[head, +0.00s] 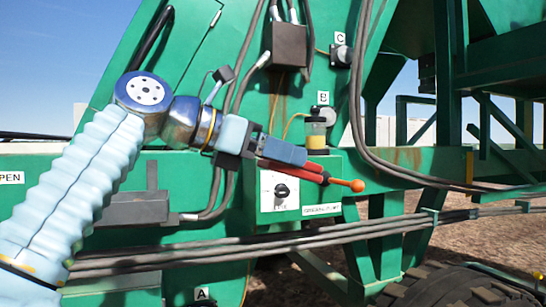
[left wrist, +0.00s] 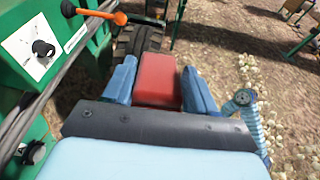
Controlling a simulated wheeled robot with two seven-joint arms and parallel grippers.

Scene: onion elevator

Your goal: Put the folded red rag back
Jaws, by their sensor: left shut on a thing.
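My left gripper (head: 300,162) is shut on the folded red rag (head: 312,168), in front of the green machine's control box. In the left wrist view the rag (left wrist: 157,82) is a red block between the two blue fingers. The fingers hide its sides, and the gripper body hides its near end. In the head view only part of the rag shows below and beyond the finger.
A lever with an orange knob (head: 357,186) sticks out close to the gripper. The control box has a black dial (head: 282,190). A jar (head: 315,134) stands above the box. Hoses (head: 360,232) run below, and a black tyre (head: 450,290) is at lower right.

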